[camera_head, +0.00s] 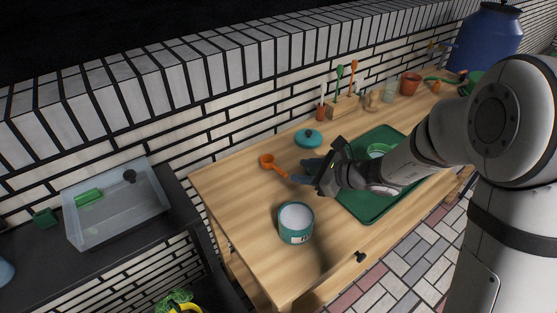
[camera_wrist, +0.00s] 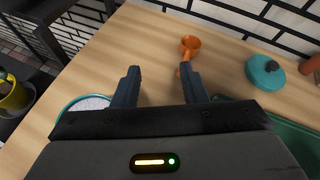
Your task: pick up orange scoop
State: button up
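The orange scoop (camera_head: 269,162) lies on the wooden counter, its bowl toward the back left and its handle reaching toward my gripper. In the wrist view the scoop (camera_wrist: 190,45) lies beyond the fingers, its bowl away from me; the handle's near end is partly hidden behind the right finger. My gripper (camera_head: 302,172) is open, its two blue-grey fingers apart with nothing between them. The fingertips (camera_wrist: 160,75) are close to the handle, which lines up with the right finger; I cannot tell whether they touch.
A teal lid (camera_head: 308,138) lies behind the gripper. A teal tub with white contents (camera_head: 296,237) stands in front. A green tray (camera_head: 368,213) lies to the right, under my arm. The counter's left part (camera_head: 225,190) is clear. A clear bin (camera_head: 115,212) sits further left.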

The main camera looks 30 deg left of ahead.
aim_at(279, 169)
jog(key=w+a+f+m+t, duration=0.1)
jog(key=f+m, duration=0.1)
jog(key=w+a+f+m+t, duration=0.1)
jog(key=w+a+f+m, duration=0.1)
jog(key=f, duration=0.1)
jog(key=w+a+f+m, duration=0.1)
jog(key=a+f+m, duration=0.1)
jog(key=f, duration=0.1)
jog(key=shift+w+a+m+t, duration=0.1)
jog(key=shift+w+m+t, duration=0.25)
jog(key=shift+m+t, duration=0.05)
jog(key=x, duration=0.7)
jog(key=shift+w+f, duration=0.2)
jog(key=shift+f, duration=0.1)
jog(key=shift+c, duration=0.3)
grip_shut()
